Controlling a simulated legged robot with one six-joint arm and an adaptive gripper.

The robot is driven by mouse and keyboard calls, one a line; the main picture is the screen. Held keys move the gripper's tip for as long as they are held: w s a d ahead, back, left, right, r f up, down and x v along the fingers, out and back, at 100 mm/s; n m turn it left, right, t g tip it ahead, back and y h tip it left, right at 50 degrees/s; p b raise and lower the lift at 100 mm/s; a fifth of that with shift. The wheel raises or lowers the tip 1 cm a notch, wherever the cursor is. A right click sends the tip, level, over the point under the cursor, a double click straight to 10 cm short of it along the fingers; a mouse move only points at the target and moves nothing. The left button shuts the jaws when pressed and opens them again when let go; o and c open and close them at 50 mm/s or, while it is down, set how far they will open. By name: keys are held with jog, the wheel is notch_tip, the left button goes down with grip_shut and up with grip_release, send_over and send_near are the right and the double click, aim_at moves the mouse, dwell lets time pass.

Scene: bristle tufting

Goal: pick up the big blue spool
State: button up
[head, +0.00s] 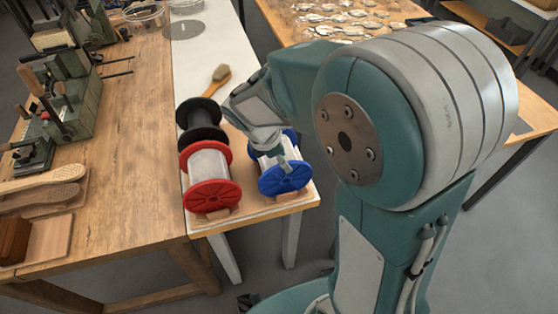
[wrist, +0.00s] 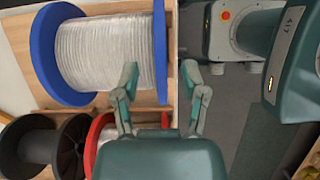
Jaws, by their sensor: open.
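The big blue spool (head: 284,180) has blue flanges and pale wound strand, and lies on its side at the front right of the narrow bench. It fills the upper left of the wrist view (wrist: 105,55). My gripper (head: 284,163) is over it, partly hiding it in the head view. In the wrist view my gripper (wrist: 160,72) is open, one finger over the wound strand and the other past the right flange. The flange shows between the fingers. I cannot tell whether they touch it.
A red spool (head: 212,196) stands left of the blue one, with a black spool (head: 200,134) behind it. A brush (head: 218,78) lies farther back on the bench. A wooden workbench (head: 130,170) with tools is at left.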

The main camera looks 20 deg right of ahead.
jog(key=shift+x, duration=1.15)
jog(key=shift+a, duration=0.15)
grip_shut()
